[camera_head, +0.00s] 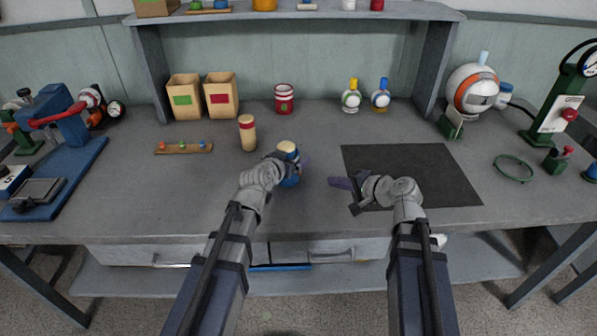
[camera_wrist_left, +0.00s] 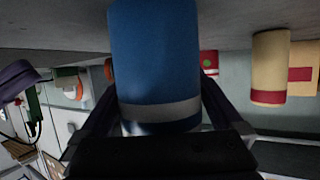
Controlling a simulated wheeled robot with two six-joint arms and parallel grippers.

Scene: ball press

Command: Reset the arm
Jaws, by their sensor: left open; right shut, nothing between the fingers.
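A blue cylinder with a cream top (camera_head: 290,181) stands on the bench, partly hidden by my left gripper (camera_head: 289,170). In the left wrist view the blue cylinder (camera_wrist_left: 154,55), with a pale grey band, fills the middle between the fingers of my left gripper (camera_wrist_left: 155,125). The left gripper is open around it; whether a finger touches it I cannot tell. My right gripper (camera_head: 343,184) is shut and empty, low over the bench at the left edge of the black mat (camera_head: 430,165).
A cream cylinder with a red band (camera_head: 248,133) stands behind the left gripper. Two boxes (camera_head: 185,97), a red can (camera_head: 284,98) and two small bottles (camera_head: 352,96) stand at the back. A blue press (camera_head: 62,135) is at left. The mat is clear.

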